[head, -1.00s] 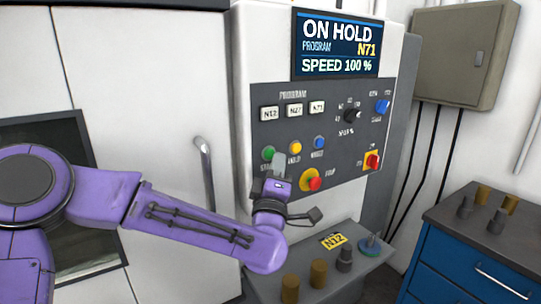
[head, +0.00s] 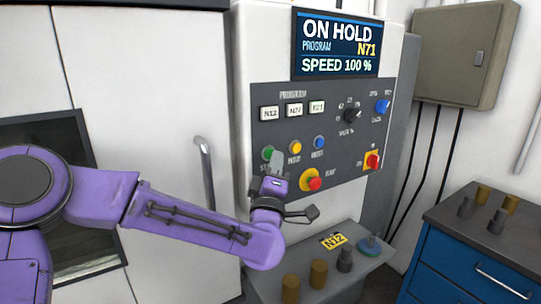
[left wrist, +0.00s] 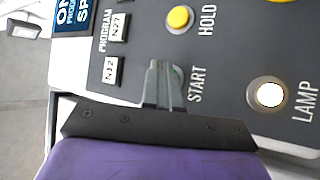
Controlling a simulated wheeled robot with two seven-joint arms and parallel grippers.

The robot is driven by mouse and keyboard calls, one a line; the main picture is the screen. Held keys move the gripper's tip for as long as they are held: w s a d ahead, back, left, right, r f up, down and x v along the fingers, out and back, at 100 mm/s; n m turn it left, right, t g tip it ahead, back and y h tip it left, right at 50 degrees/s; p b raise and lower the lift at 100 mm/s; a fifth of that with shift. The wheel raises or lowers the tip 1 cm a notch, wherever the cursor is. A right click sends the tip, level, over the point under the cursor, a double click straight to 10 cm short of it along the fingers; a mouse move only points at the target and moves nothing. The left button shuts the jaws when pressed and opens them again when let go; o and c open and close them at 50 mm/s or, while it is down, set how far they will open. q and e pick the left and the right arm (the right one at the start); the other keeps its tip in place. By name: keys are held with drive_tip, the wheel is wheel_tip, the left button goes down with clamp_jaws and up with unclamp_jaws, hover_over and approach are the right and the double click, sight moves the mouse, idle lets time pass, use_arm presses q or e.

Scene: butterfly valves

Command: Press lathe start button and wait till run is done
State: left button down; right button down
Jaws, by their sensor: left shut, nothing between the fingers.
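The green start button (head: 268,153) is on the lathe's dark control panel (head: 350,155), at the left of a row with a yellow hold button (head: 296,147) and a blue button (head: 319,142). My left gripper (head: 277,160) is shut and empty, its fingertips at the start button. In the left wrist view the shut fingers (left wrist: 163,75) cover most of the green button (left wrist: 179,76), beside the label START. I cannot tell whether they touch it. The screen (head: 338,45) reads ON HOLD, PROGRAM N71, SPEED 100 %. My right gripper is not in view.
A red emergency button (head: 315,183) on a yellow base is just below and right of my gripper. A door handle (head: 206,175) stands to its left. A ledge (head: 325,285) below holds several cylinders and a yellow N12 card (head: 333,241). A blue cabinet (head: 465,265) stands at right.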

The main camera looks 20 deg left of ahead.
use_arm(q)
drive_tip(key=shift+w+a, duration=0.25)
drive_tip(key=shift+a, duration=0.15)
idle(0.4)
drive_tip(key=shift+d, duration=0.1)
drive_tip(key=shift+s+d+b, duration=0.45)
drive_tip(key=shift+s+d, duration=0.1)
drive_tip(key=shift+d, duration=0.05)
drive_tip(key=s+d+b, duration=0.1)
drive_tip(key=d, duration=0.1)
drive_tip(key=s+d, duration=0.2)
drive_tip(key=shift+b, duration=0.35)
drive_tip(key=shift+a+f, duration=0.1)
idle(0.8)
